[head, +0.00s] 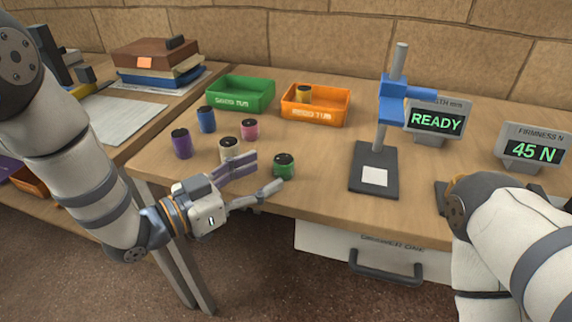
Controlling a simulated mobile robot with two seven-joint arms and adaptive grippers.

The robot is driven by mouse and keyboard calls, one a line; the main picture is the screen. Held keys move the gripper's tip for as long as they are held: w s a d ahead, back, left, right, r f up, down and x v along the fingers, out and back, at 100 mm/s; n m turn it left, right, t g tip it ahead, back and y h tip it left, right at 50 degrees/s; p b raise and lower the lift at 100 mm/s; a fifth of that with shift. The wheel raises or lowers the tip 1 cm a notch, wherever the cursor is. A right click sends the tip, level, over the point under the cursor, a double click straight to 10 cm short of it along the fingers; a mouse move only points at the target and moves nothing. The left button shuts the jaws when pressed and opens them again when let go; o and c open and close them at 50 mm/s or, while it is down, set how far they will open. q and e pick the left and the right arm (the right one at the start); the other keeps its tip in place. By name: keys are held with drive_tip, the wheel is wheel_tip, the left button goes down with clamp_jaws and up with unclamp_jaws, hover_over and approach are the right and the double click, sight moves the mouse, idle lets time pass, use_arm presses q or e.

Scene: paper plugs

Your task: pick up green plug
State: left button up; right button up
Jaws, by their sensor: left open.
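The green plug (284,167) stands upright near the front edge of the table (330,205). It has a dark top. My left gripper (266,172) is open at the plug's left side, with its fingers pointing right towards it. The near finger's tip is close to the plug's lower left; I cannot tell whether they touch. My right arm comes in at the lower right, and its gripper does not show clearly.
Purple, blue, pink and cream plugs (181,144) stand left of the green one. A blue-headed stand (390,100) and two displays (437,121) are on the right.

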sight(275, 165)
use_arm(q)
drive_tip(key=x, duration=0.6)
drive_tip(key=shift+r, duration=0.2)
drive_tip(key=c, duration=1.1)
